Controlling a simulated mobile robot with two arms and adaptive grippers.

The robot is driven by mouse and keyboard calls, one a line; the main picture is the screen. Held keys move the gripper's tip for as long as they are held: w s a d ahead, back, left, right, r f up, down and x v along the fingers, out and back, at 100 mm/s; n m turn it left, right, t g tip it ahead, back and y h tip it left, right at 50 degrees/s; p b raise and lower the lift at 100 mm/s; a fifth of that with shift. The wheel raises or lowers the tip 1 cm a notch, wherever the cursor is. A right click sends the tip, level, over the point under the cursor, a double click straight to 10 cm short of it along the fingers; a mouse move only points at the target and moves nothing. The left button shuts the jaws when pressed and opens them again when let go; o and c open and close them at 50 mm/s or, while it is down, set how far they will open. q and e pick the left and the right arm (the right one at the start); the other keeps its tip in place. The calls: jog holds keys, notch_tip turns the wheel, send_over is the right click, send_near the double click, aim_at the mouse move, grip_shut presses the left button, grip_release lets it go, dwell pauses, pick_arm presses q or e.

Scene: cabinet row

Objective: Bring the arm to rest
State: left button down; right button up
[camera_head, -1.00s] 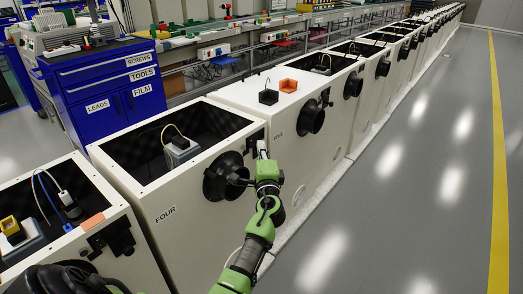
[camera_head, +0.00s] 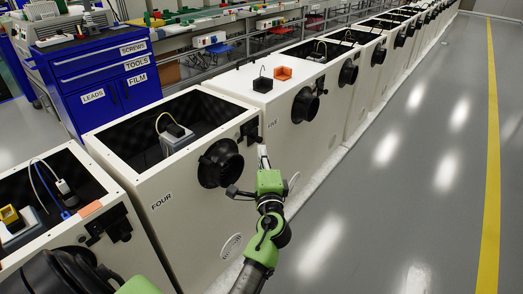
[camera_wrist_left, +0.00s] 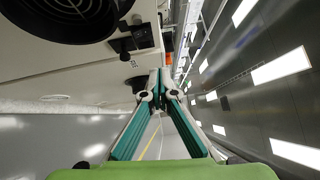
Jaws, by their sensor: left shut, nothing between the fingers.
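My left gripper (camera_head: 262,150), on the green and dark arm, is in front of the cabinet row in the head view. It overlaps the front near the join between cabinet FOUR (camera_head: 170,215) and cabinet FIVE (camera_head: 275,130). Whether it touches a cabinet cannot be told from the head view. In the left wrist view the two teal-padded fingers (camera_wrist_left: 160,75) meet at their tips with nothing between them. My right gripper is not in view.
Cabinet FOUR has a round black port (camera_head: 220,163) left of the gripper. Small black (camera_head: 262,84) and orange (camera_head: 282,73) holders stand on cabinet FIVE. A blue drawer unit (camera_head: 110,80) stands behind. Grey floor (camera_head: 400,200) is clear to the right.

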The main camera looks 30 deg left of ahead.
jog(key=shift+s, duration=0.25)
